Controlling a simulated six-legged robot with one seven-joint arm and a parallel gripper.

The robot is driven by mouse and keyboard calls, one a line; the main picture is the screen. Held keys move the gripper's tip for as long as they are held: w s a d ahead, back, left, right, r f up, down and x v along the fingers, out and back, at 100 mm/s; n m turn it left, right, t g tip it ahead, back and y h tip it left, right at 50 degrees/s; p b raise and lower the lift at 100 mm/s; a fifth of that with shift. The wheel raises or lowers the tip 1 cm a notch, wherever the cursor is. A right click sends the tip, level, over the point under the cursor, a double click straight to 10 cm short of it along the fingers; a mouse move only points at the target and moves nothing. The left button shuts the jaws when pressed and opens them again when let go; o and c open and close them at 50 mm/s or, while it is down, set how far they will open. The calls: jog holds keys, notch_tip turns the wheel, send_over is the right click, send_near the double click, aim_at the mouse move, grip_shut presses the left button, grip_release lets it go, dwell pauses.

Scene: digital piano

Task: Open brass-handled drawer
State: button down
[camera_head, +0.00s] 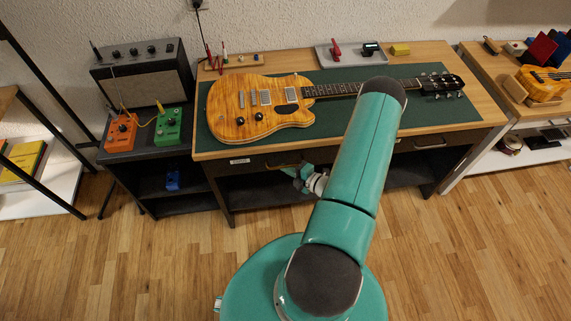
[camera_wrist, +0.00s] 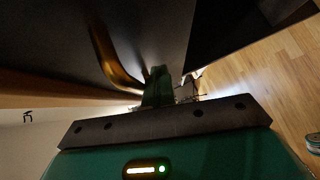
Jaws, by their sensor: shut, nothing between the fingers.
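The workbench (camera_head: 480,117) has a dark drawer front (camera_head: 262,161) under its left half, with a small white label. It looks flush with the bench in the head view. Its brass handle (camera_head: 284,166) is partly hidden by my gripper. In the wrist view the curved brass handle (camera_wrist: 113,60) stands out from a dark panel at upper left. My gripper (camera_head: 299,178) is in front of the drawer, close to the handle. In the wrist view its fingers (camera_wrist: 158,85) are shut and empty, to the right of the handle and apparently not around it.
An orange electric guitar (camera_head: 258,108) lies on a green mat (camera_head: 325,121) on the bench. A dark amplifier (camera_head: 143,74) and two pedals stand at left. The wooden floor in front is clear.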

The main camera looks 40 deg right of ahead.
jog(key=shift+w+d+r+t, duration=0.15)
jog(key=shift+w+r, duration=0.25)
jog(key=shift+r, duration=0.2)
jog(key=shift+w+a+r+t, duration=0.15)
jog(key=shift+w+r, duration=0.2)
jog(key=shift+r, duration=0.25)
jog(key=c, duration=2)
grip_release()
jog(key=shift+d, duration=0.1)
jog(key=shift+o, duration=0.8)
jog(key=shift+s+f, duration=0.3)
jog(key=shift+f, duration=0.2)
jog(key=shift+s+f, duration=0.25)
jog(key=shift+f, duration=0.2)
jog(key=shift+s+a+r, duration=0.1)
jog(key=shift+a, duration=0.1)
jog(key=d+v, duration=0.1)
jog(key=v, duration=0.9)
jog(key=shift+f, duration=0.25)
jog(key=shift+o, duration=0.4)
jog(key=shift+a+v, duration=0.15)
jog(key=shift+v, duration=0.65)
jog(key=shift+a+v, duration=0.15)
jog(key=shift+v, duration=2.1)
jog(key=shift+f, duration=0.1)
